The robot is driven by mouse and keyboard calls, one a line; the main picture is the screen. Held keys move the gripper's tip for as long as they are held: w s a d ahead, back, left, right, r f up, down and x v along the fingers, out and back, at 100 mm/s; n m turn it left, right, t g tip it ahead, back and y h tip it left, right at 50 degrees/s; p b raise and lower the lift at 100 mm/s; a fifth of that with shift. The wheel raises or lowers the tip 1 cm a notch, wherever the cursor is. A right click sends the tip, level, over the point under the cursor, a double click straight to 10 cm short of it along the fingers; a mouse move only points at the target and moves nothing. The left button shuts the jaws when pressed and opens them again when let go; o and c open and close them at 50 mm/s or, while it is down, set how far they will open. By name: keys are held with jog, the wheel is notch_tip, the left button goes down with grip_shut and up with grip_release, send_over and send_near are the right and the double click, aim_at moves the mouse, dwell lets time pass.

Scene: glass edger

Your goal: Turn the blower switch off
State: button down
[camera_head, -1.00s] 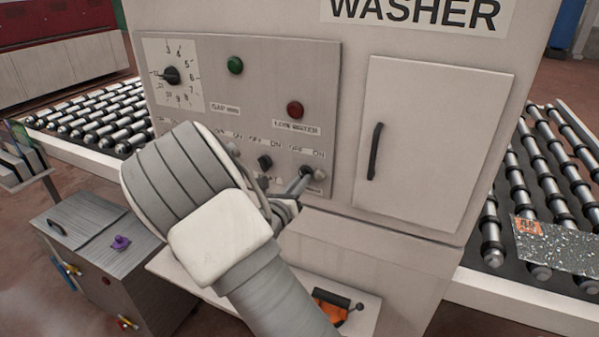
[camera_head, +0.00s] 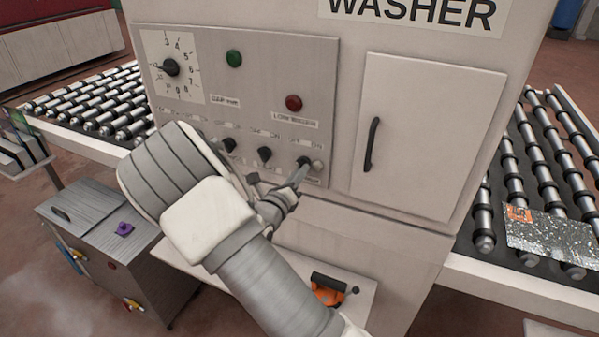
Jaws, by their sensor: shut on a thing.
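The washer's grey control panel (camera_head: 262,75) carries a row of small dark rotary switches along its lower part. The rightmost switch (camera_head: 304,160) is partly covered by my gripper (camera_head: 302,170), whose fingers are shut on it. Its label is too small and too covered to read, so I cannot tell by name whether it is the blower switch. Its exact turn angle is also unclear. A middle switch (camera_head: 265,154) and another switch (camera_head: 229,145) stand free to the left. My forearm hides the lower left of the panel.
A green button (camera_head: 233,58), a red button (camera_head: 293,103) and a numbered dial (camera_head: 171,68) sit higher on the panel. A cabinet door with a black handle (camera_head: 372,145) is to the right. An orange-and-black tool (camera_head: 327,291) lies on the shelf below.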

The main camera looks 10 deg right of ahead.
jog(key=c, duration=0.9)
grip_release()
jog(key=shift+s+a, duration=0.1)
jog(key=b+v, duration=0.2)
jog(key=v, duration=1.5)
